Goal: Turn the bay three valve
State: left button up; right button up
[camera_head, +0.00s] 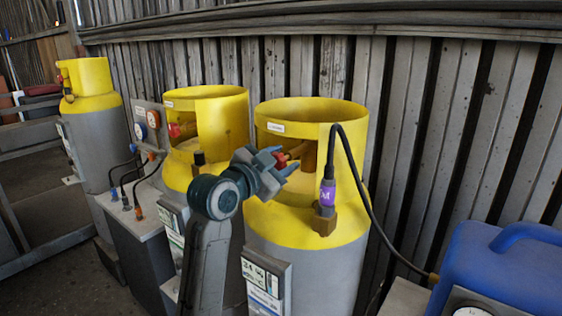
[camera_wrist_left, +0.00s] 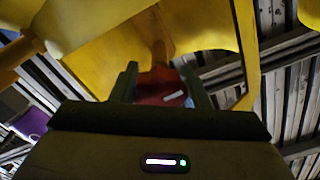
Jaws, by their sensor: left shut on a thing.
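A grey gas cylinder (camera_head: 300,262) with a yellow collar stands in the middle of the head view. Its red valve handle (camera_head: 281,160) sits in the collar's opening, partly hidden by my gripper. My left gripper (camera_head: 284,163) reaches into that opening and is shut on the red handle. In the left wrist view the red handle (camera_wrist_left: 160,88) lies between the two fingers, under the yellow collar (camera_wrist_left: 95,28). The bay number cannot be read. My right gripper is not in view.
A purple-tagged hose fitting (camera_head: 327,196) with a black hose stands close right of my gripper. A second yellow-topped cylinder (camera_head: 207,112) is just left, a third (camera_head: 88,125) farther left. A blue machine (camera_head: 505,262) is at lower right. A corrugated wall (camera_head: 450,150) closes the back.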

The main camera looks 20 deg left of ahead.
pick_arm(q)
jog(key=m, duration=0.4)
jog(key=shift+m+b, duration=0.3)
jog(key=shift+b, duration=0.1)
jog(key=m+b, duration=0.1)
jog(key=m, duration=0.3)
jog(key=m+b, duration=0.1)
jog(key=m, duration=0.4)
jog(key=shift+f, duration=0.1)
jog(key=m+b, duration=0.1)
jog(key=m, duration=0.2)
jog(key=shift+m+b, duration=0.45)
jog(key=shift+m, duration=0.35)
jog(key=o, duration=1)
jog(key=shift+c, duration=0.2)
jog(key=shift+s, duration=0.1)
